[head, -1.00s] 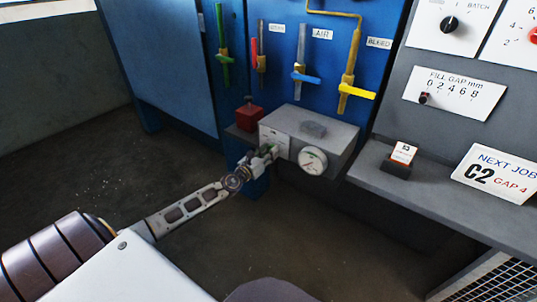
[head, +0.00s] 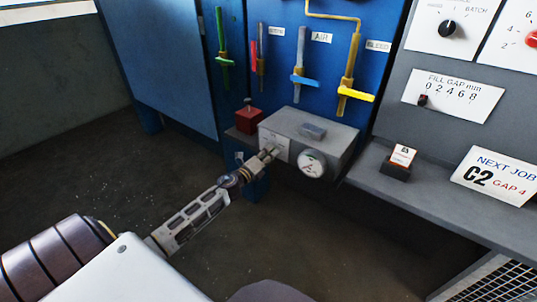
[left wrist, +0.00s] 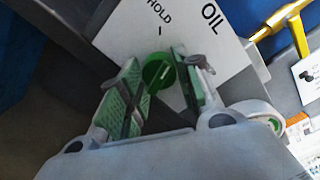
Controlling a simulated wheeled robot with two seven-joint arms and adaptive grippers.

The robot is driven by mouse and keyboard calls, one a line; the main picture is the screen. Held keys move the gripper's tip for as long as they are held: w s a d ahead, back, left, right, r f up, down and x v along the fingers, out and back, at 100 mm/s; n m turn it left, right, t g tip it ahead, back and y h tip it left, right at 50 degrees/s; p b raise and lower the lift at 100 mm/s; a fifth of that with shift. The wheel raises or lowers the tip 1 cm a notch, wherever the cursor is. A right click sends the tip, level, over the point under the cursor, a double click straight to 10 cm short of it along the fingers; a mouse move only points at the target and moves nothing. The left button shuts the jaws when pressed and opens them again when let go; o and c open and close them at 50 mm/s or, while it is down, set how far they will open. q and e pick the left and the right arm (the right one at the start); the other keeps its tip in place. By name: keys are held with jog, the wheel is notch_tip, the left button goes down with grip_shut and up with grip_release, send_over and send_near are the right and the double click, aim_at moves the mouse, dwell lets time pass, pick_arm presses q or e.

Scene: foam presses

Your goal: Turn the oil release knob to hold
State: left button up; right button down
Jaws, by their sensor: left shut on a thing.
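The green oil release knob (left wrist: 158,73) sits on a white plate (left wrist: 225,50) marked OIL and HOLD in the left wrist view. A short tick mark stands below the word HOLD. A pale line on the knob's face slants; I cannot tell exactly where it points. My left gripper (left wrist: 160,85) is shut on the knob, with a green-padded finger on each side. In the head view my left gripper (head: 270,154) is at the front of the grey oil box (head: 325,140) and hides the knob. My right gripper is not in view.
A round gauge (head: 313,164) is on the box front, right of my gripper. A red block (head: 249,121) stands left of the box. Blue, yellow and green lever valves hang on the blue panel behind. A grey shelf (head: 440,205) is at right. The floor in front is clear.

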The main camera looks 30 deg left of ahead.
pick_arm(q)
jog(key=shift+n+p, duration=1.35)
jog(key=shift+n, duration=1.55)
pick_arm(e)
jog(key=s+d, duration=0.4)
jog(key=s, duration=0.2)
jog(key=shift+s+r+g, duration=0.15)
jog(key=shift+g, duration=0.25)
pick_arm(q)
jog(key=o, duration=1)
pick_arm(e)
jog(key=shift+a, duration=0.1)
pick_arm(q)
jog(key=shift+s, duration=0.1)
jog(key=shift+s+a, duration=0.15)
jog(key=shift+s, duration=1.8)
jog(key=shift+s+a, duration=0.15)
jog(key=shift+s, duration=1.85)
jog(key=shift+s+a, duration=0.15)
jog(key=shift+s, duration=1.8)
